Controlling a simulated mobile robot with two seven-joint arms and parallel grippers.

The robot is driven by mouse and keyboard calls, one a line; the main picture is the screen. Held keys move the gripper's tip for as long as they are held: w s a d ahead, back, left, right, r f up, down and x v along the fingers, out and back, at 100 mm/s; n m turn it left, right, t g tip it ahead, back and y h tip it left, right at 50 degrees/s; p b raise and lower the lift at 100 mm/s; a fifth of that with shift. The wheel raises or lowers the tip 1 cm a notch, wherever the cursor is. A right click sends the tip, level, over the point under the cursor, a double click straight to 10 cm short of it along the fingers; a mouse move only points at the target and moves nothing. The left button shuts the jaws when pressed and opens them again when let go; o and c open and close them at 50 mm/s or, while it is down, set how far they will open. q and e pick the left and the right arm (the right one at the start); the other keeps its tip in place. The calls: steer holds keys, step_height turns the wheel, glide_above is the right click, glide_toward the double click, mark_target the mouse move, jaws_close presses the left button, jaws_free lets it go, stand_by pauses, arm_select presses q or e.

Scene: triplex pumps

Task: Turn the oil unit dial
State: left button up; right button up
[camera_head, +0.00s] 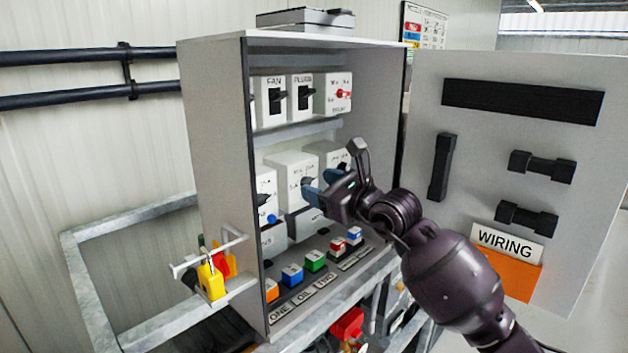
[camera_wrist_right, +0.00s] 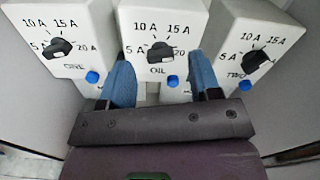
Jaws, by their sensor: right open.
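The oil unit (camera_wrist_right: 180,22) is a white box marked OIL, with a scale including 5 A, 10 A, 15 A and 20 A. Its black dial (camera_wrist_right: 160,52) sits in the middle of the face; its exact setting is hard to read. My right gripper (camera_wrist_right: 163,75) is open, its blue fingertips apart on either side of the dial, with nothing visible between them. In the head view my right gripper (camera_head: 322,184) reaches into the cabinet at the middle white unit (camera_head: 290,164) and partly hides its front. My left gripper is not in view.
Similar dial units ONE (camera_wrist_right: 70,25) and TWO (camera_wrist_right: 255,30) stand close on either side. The grey cabinet (camera_head: 212,150) has its door (camera_head: 480,210) open at right. Coloured buttons (camera_head: 315,261) line the lower panel. A yellow padlock (camera_head: 211,282) hangs at left.

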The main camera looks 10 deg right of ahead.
mark_target(308, 182)
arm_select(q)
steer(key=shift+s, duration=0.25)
arm_select(e)
steer(key=shift+x, duration=1.1)
steer(key=shift+c, duration=0.3)
steer(key=c, duration=0.9)
steer(key=shift+o, duration=0.2)
steer(key=shift+f+n+b, duration=0.2)
steer(key=shift+n+b, duration=0.7)
steer(key=shift+b, duration=0.1)
arm_select(q)
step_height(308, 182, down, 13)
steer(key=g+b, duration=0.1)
steer(key=b, duration=1)
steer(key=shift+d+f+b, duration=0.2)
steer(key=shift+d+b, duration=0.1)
arm_select(e)
steer(key=shift+a+f+n, duration=0.1)
steer(key=shift+n, duration=4.3)
steer(key=shift+a+f+n, duration=0.1)
steer(key=shift+n, duration=4.6)
